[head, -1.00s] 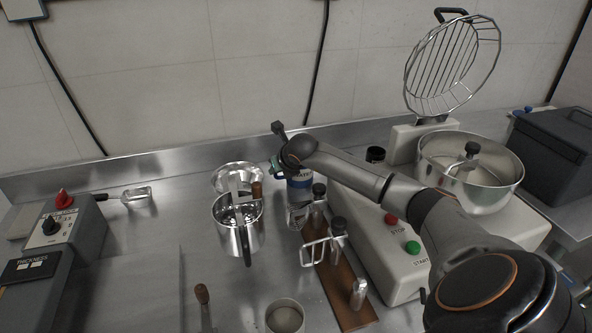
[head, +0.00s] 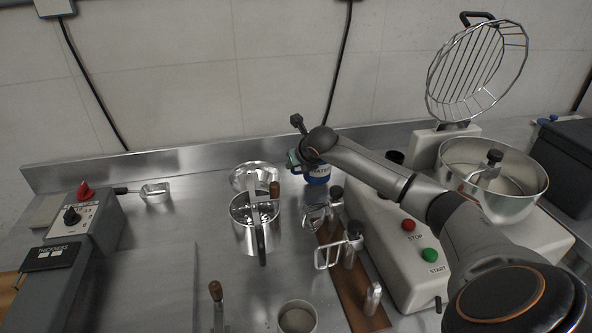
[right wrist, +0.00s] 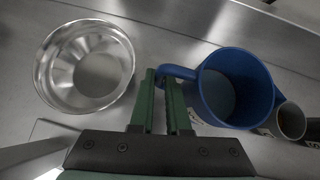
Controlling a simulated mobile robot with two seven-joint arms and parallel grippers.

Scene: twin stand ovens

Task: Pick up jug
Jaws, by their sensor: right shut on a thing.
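The jug (head: 318,175) is blue with a white WATER label, upright behind the mixing tools on the steel counter. In the right wrist view the jug (right wrist: 235,85) is seen from above, open-topped, with its handle towards my fingers. My right gripper (right wrist: 165,78) has its green fingers closed around the handle; in the head view the gripper (head: 294,158) is at the jug's upper left side. The jug looks held slightly above the counter, but its base is partly hidden. My left gripper is not in view.
A steel bowl (right wrist: 85,65) lies left of the jug, with a steel pot (head: 245,228) in front of it. Mixing tools stand on a wooden rack (head: 347,285). A mixer (head: 440,235) is close on the right. Some counter at left is clear (head: 190,210).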

